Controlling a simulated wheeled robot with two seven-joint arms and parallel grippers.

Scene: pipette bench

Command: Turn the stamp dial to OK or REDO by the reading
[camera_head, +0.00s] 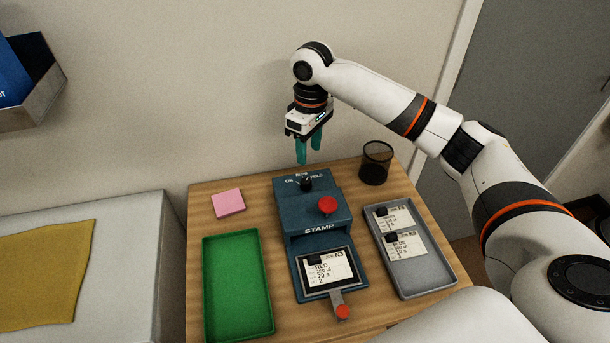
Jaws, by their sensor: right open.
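The blue stamp machine (295,216) stands in the middle of the wooden table, with a red button on top and the word STAMP on its front. Its black dial (306,184) is at the back of the top, with small labels around it, one at the left and HOLD at the right; I cannot tell exactly where it points. A card (327,272) headed RED lies in the machine's front bed; its smaller print is too small to read surely. My right gripper (308,155) hangs fingers-down above the dial, open and empty, apart from it. My left gripper is out of view.
A green tray (209,285) is left of the machine. A grey tray (439,278) with two cards is at the right. A black mesh cup (375,163) and pink notes (228,203) stand behind. A red-tipped lever (341,308) sticks out in front.

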